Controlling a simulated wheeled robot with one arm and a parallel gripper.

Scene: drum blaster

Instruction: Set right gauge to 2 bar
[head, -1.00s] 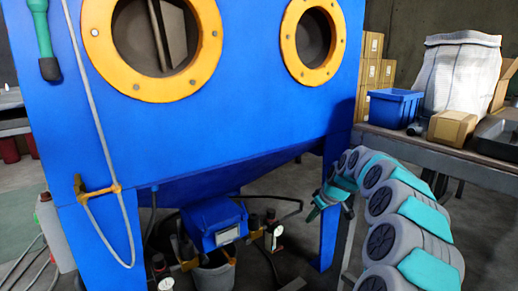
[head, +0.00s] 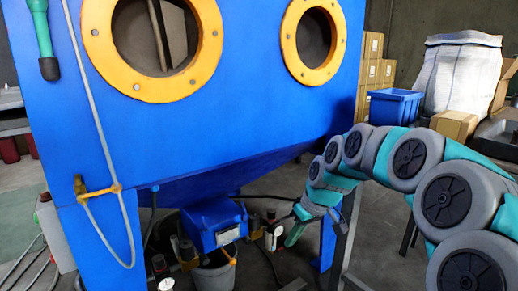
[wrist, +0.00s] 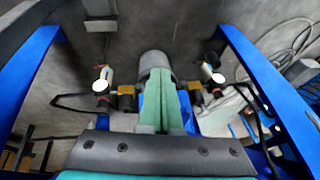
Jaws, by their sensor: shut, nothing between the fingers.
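The right gauge (head: 274,236) is a small white dial under the blue cabinet, right of the blue box and bucket. Its reading is too small to make out. The left gauge (head: 166,284) sits low at the picture's bottom edge. In the head view my gripper (head: 292,238) appears just right of the right gauge, with a gap between them. In the wrist view my green fingers (wrist: 161,100) are together and empty. Two dials, one left (wrist: 101,86) and one right (wrist: 218,78), show on either side of them, blurred by glare.
A grey bucket (head: 212,278) stands under the blue box (head: 212,224). Blue cabinet legs (head: 327,243) and black hoses surround the gauges. A workbench with a blue bin (head: 395,106) and cardboard box (head: 453,125) stands at right.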

